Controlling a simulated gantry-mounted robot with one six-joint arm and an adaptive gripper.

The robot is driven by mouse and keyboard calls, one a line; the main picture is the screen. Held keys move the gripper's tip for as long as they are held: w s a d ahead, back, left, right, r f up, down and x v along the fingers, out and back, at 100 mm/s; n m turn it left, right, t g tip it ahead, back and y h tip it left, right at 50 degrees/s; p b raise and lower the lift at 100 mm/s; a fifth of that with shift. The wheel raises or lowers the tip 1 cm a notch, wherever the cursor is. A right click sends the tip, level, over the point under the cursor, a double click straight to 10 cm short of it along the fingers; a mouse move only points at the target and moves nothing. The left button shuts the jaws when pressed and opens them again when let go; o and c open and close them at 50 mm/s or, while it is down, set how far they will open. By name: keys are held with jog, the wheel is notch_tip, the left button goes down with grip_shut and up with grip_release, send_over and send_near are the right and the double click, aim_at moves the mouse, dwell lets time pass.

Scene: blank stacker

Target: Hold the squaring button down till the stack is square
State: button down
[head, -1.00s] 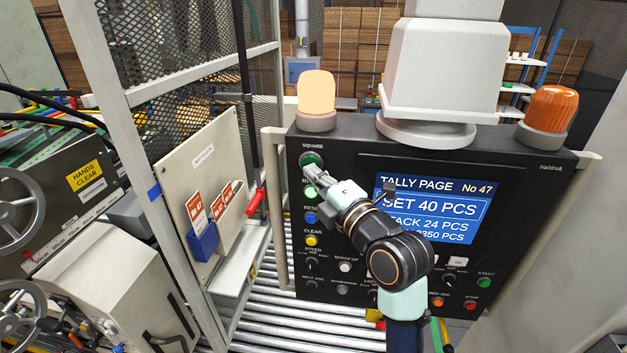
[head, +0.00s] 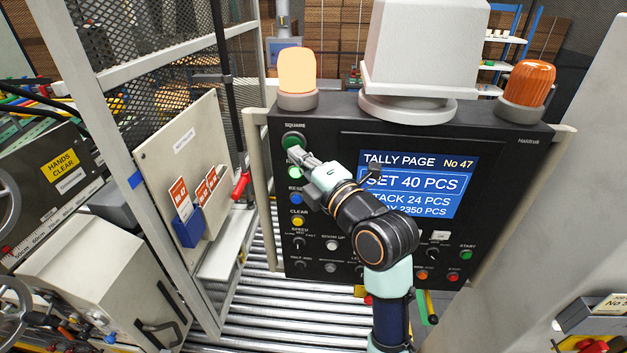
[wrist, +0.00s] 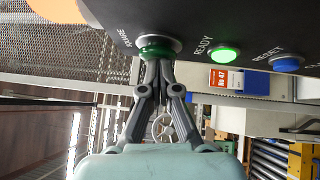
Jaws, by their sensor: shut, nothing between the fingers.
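The green SQUARE button (head: 293,139) is at the top left of the black control panel (head: 325,115). My gripper (head: 295,153) is shut and empty, its fingertips at the lower part of that button. In the wrist view the closed fingertips (wrist: 157,64) meet or nearly meet the button's face (wrist: 158,42); I cannot tell whether it is pressed in. The screen (head: 415,185) reads TALLY PAGE No 47, SET 40 PCS, STACK 24 PCS. The stack itself is not identifiable in either view.
The lit green READY button (wrist: 222,55) and blue RESET button (wrist: 286,64) lie beside SQUARE. A yellow CLEAR button (head: 297,221) is lower. A pale lit beacon (head: 297,72) and an orange beacon (head: 529,84) top the panel. A mesh guard (head: 150,45) stands left, rollers (head: 260,310) below.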

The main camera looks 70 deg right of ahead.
jog(key=w+a+b+v, duration=0.1)
jog(key=a+b+v, duration=0.1)
jog(key=v, duration=1)
jog(key=shift+w, duration=0.2)
jog(key=shift+f, duration=0.1)
jog(key=w+a+f+m+y+p, duration=0.2)
jog(key=w+a+m+y+p, duration=0.15)
jog(key=w+a, duration=0.5)
jog(key=w+a+f+m+y+p, duration=0.25)
jog(key=w+a+p, duration=0.2)
jog(key=a, duration=0.65)
jog(key=a+f+m+g+y+p, duration=0.1)
jog(key=a+f+m+y, duration=0.1)
jog(key=a, duration=0.7)
jog(key=a+f+m+g+y+p, duration=0.2)
jog(key=a+m+y, duration=0.1)
jog(key=a, duration=0.7)
jog(key=shift+w+f+m, duration=0.25)
jog(key=shift+f+m, duration=0.1)
jog(key=shift+m, duration=0.15)
jog(key=shift+a, duration=0.1)
